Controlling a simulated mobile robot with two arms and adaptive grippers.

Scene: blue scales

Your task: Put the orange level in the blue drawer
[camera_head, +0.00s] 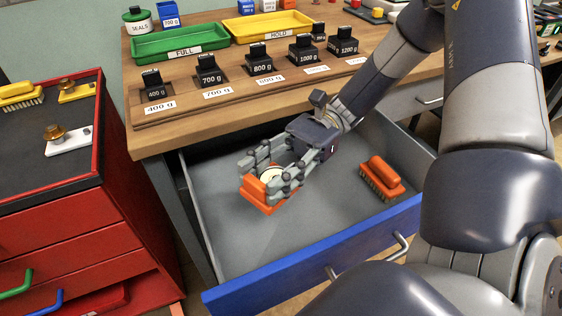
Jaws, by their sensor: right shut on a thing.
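The blue drawer (310,258) is pulled open under the wooden bench, with a grey inside and a blue front. My right gripper (268,183) is shut on the orange level (258,198), an orange block with a round pale part between the fingers. The gripper and level are over the left middle of the drawer. The fingers partly cover the level, and I cannot tell whether it touches the drawer floor. My left gripper is not in view.
An orange brush (381,178) lies in the right part of the drawer. The drawer floor is clear around the level. Several black weights, a green tray (180,43) and a yellow tray (268,26) stand on the bench (150,140). A red cabinet (60,205) stands at left.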

